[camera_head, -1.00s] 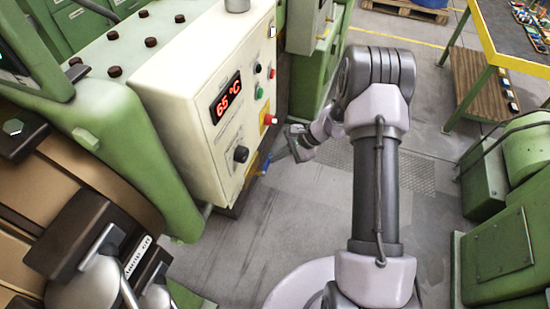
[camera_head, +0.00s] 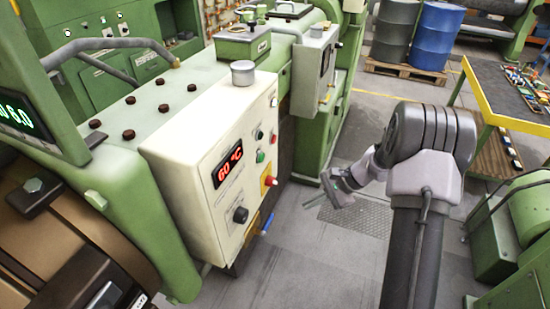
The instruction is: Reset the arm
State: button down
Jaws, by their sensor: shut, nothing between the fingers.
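My arm (camera_head: 412,200) rises at the right of the head view and bends over at its grey elbow. My gripper (camera_head: 326,188) hangs at the far end of the wrist, left of the elbow, over the open floor. It is small in the picture, and its fingers are together with nothing between them. It is apart from the control box beside it.
A cream control box (camera_head: 215,165) with a red "60 °C" display (camera_head: 228,164), knobs and buttons is on the green extruder (camera_head: 135,190) at left. A yellow-edged table (camera_head: 500,105) and green machine (camera_head: 515,235) stand at right. Barrels (camera_head: 435,35) stand behind.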

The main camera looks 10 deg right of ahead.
jog(key=s+a+r+n+h+b, duration=0.3)
jog(key=s+a+r+n+b, duration=0.2)
jog(key=s+a+r+b, duration=0.45)
jog(key=s+a+r+n+t+h+b, duration=0.1)
jog(key=s+a+n, duration=0.1)
jog(key=s, duration=0.6)
jog(key=s+a+r+n+t+h+b, duration=0.1)
jog(key=s+a+r+n+t+b, duration=0.1)
jog(key=s, duration=0.6)
jog(key=shift+s+a+n, duration=0.25)
jog(key=shift+n, duration=0.55)
